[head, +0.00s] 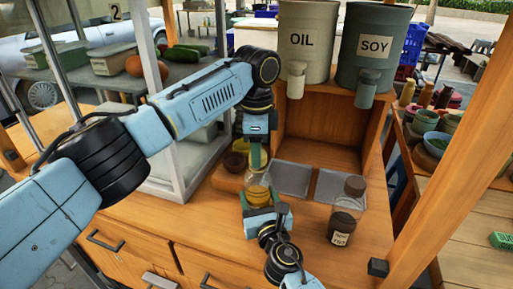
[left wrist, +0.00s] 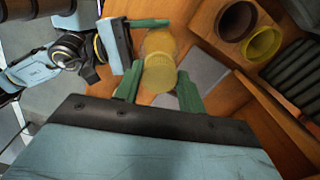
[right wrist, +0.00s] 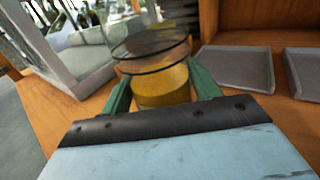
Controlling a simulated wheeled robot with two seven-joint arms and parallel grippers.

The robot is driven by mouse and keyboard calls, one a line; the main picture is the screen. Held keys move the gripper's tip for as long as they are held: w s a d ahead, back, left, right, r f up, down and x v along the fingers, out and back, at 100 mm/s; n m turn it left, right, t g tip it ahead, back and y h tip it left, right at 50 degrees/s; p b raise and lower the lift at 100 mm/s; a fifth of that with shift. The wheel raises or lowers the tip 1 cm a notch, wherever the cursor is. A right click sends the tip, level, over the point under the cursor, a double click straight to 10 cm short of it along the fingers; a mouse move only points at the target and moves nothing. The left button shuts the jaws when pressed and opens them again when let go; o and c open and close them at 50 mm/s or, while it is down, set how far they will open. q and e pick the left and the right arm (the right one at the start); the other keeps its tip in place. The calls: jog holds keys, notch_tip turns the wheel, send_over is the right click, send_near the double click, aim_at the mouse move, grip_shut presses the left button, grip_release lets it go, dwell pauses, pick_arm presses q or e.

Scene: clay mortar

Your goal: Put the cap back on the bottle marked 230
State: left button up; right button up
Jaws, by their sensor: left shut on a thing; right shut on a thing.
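A see-through bottle (head: 257,194) with yellow contents is over the counter, in front of the wooden shelf. My right gripper (head: 262,210) is shut around its lower part; the right wrist view shows the yellow bottle (right wrist: 162,86) between the green fingers. My left gripper (head: 256,158) is above it, pointing down. In the left wrist view its fingers are shut on a round, yellowish see-through piece (left wrist: 160,78), apparently the cap, in line with the bottle. I cannot tell whether cap and bottle touch. No number on this bottle is readable.
Another bottle (head: 343,222), dark inside with a white label, stands on the right of the counter; its number is unclear. Two grey trays (head: 292,179) lie behind. OIL (head: 305,40) and SOY (head: 374,48) dispensers stand on the shelf. Small bowls (head: 235,162) sit left of the bottle.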

pick_arm(q)
jog(key=shift+f, duration=0.4)
pick_arm(e)
grip_shut()
pick_arm(q)
jog(key=m, duration=0.4)
jog(key=shift+d+m, duration=0.1)
jog(key=shift+m, duration=0.2)
jog(key=m, duration=0.5)
jog(key=shift+w, duration=0.1)
jog(key=m, duration=0.6)
jog(key=shift+d, duration=0.1)
jog(key=m, duration=0.7)
jog(key=shift+d, duration=0.1)
jog(key=o, duration=0.9)
